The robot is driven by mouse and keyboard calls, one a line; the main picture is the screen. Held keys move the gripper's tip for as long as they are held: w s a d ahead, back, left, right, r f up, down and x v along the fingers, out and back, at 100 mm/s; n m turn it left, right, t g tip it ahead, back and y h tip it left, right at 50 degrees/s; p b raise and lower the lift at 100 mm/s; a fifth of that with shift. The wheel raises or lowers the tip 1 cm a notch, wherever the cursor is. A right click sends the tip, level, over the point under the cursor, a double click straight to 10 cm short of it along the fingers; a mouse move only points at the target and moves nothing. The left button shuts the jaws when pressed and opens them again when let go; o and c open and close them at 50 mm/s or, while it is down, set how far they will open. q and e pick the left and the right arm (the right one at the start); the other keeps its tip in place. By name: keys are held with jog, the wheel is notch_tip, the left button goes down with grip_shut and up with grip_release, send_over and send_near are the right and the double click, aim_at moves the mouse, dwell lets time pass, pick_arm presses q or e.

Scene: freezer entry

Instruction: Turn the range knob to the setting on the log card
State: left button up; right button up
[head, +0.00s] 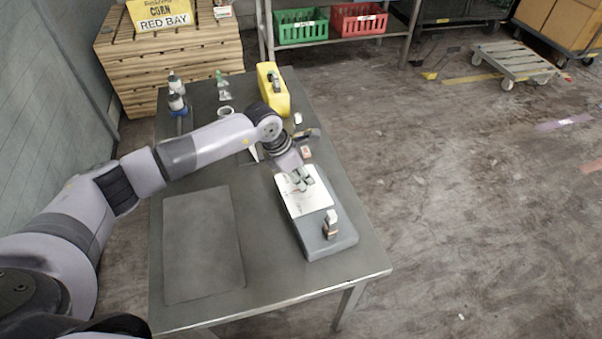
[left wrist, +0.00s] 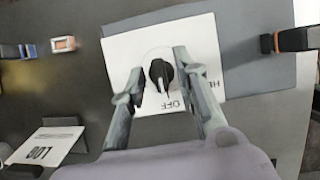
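The black range knob (left wrist: 161,73) sits on a white panel (left wrist: 122,50) in the left wrist view. Its narrow end seems to point toward the word OFF; part of another label shows at the right. My left gripper (left wrist: 158,72) is open, with one finger on each side of the knob and gaps visible. In the head view my left gripper (head: 300,181) is over the white panel of the grey instrument (head: 315,228) and largely hides the knob. The log card (left wrist: 42,146) stands tilted at lower left; only LOG is readable. My right gripper is not in view.
The instrument stands near the right edge of the grey table (head: 270,285). A small clip-like block (head: 331,222) is on its near end. A yellow container (head: 272,90) and bottles (head: 176,92) stand at the back. A flat dark mat (head: 202,245) lies at left.

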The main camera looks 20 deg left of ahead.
pick_arm(q)
grip_shut()
dwell(0.3)
jog(key=n+t+b, duration=0.1)
jog(key=n, duration=0.1)
jog(key=shift+f+n+y, duration=0.1)
jog(key=shift+n+y, duration=0.2)
jog(key=shift+n, duration=0.1)
jog(key=n+y+b, duration=0.1)
jog(key=n, duration=0.1)
jog(key=shift+d+n, duration=0.15)
jog(key=shift+n, duration=0.25)
jog(key=n+y+b, duration=0.1)
jog(key=n+b, duration=0.3)
jog(key=shift+d+n+t+y, duration=0.15)
jog(key=shift+n+t+y, duration=0.15)
jog(key=shift+t+y, duration=0.1)
jog(key=shift+n+y+b, duration=0.4)
jog(key=shift+n, duration=0.4)
